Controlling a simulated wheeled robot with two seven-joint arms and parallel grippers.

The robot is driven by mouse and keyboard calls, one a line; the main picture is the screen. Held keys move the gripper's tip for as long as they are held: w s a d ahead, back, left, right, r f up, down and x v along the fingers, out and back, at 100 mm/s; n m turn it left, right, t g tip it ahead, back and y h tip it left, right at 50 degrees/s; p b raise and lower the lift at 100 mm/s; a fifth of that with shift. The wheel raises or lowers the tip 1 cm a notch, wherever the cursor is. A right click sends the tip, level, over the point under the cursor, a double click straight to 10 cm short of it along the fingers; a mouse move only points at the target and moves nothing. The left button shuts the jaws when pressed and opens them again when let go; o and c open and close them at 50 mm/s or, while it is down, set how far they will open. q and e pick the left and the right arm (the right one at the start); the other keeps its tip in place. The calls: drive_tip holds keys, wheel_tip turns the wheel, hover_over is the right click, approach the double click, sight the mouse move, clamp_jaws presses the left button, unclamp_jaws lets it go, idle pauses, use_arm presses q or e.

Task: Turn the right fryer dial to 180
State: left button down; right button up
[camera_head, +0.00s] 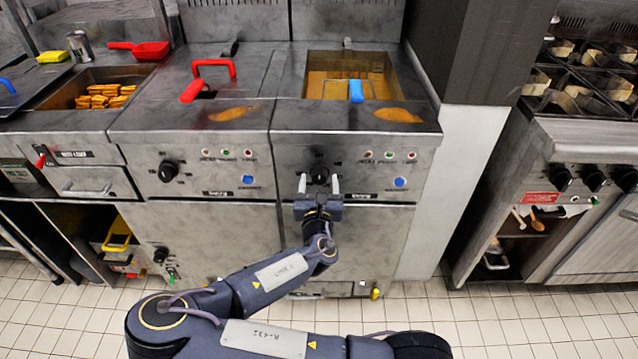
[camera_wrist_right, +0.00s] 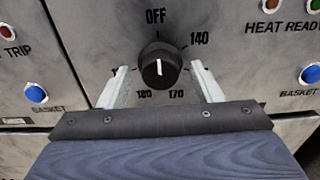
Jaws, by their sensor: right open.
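The right fryer dial (camera_head: 319,176) is a black knob on the right fryer's front panel. In the wrist view the dial (camera_wrist_right: 160,66) shows a white mark standing vertical, in line with OFF above; which end is the pointer I cannot tell. Printed around it are OFF, 140, 170 and 180; a label at the left is partly hidden by a finger. My right gripper (camera_head: 318,184) is open, its fingers on either side of the dial with gaps to it. No contact shows. My left gripper is not in view.
The left fryer dial (camera_head: 168,172) sits on the neighbouring panel. Blue basket buttons (camera_head: 400,183) and small lamps are right of the dial. A blue-handled basket (camera_head: 356,92) hangs in the oil above. A stove (camera_head: 590,160) stands across a gap at the right.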

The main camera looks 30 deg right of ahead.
drive_tip(key=c, duration=1)
drive_tip(key=shift+m, duration=0.3)
